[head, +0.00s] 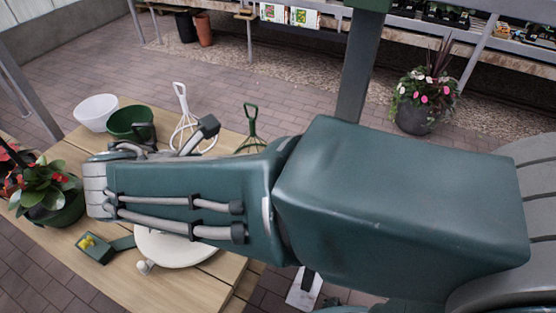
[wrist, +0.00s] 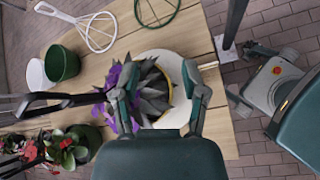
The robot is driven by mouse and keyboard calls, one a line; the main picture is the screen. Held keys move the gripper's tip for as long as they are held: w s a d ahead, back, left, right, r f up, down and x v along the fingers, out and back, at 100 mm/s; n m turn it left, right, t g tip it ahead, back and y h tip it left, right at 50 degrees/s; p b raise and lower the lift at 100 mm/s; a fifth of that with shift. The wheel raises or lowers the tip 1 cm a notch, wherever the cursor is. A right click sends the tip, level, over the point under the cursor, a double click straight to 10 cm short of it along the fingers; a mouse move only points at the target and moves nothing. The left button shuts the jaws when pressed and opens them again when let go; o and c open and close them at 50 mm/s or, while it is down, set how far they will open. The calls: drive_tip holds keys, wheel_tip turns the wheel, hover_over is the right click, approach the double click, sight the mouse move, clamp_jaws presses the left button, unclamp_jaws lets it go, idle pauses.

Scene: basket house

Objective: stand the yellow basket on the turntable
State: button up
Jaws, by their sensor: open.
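In the wrist view the yellow basket shows only as a curved yellow edge (wrist: 168,73) around spiky grey leaves, with purple flowers on its left. It appears over the white round turntable (wrist: 178,62); whether it rests on it is hard to tell. My gripper (wrist: 160,70) is open, with one finger on each side of the leaves; contact cannot be told. In the head view my arm hides the basket, and the turntable (head: 178,250) shows only in part below the arm.
A white bowl (head: 95,112), a green bowl (head: 128,122), a white wire hanger (head: 183,115) and a green hanger (head: 250,130) are on the wooden table. A red-flowered plant (head: 48,190) stands at left.

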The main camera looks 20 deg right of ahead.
drive_tip(key=s+d+f+m+g+y, duration=0.1)
drive_tip(key=s+d+m+y, duration=0.1)
drive_tip(key=s+d+m, duration=0.3)
drive_tip(key=s+d+f+m+g+y, duration=0.1)
drive_tip(key=s+d+m+y, duration=0.2)
drive_tip(key=d+m, duration=0.9)
drive_tip(key=shift+s+d+m+g+y, duration=0.3)
drive_tip(key=shift+s+m, duration=1.15)
drive_tip(key=shift+m, duration=1.95)
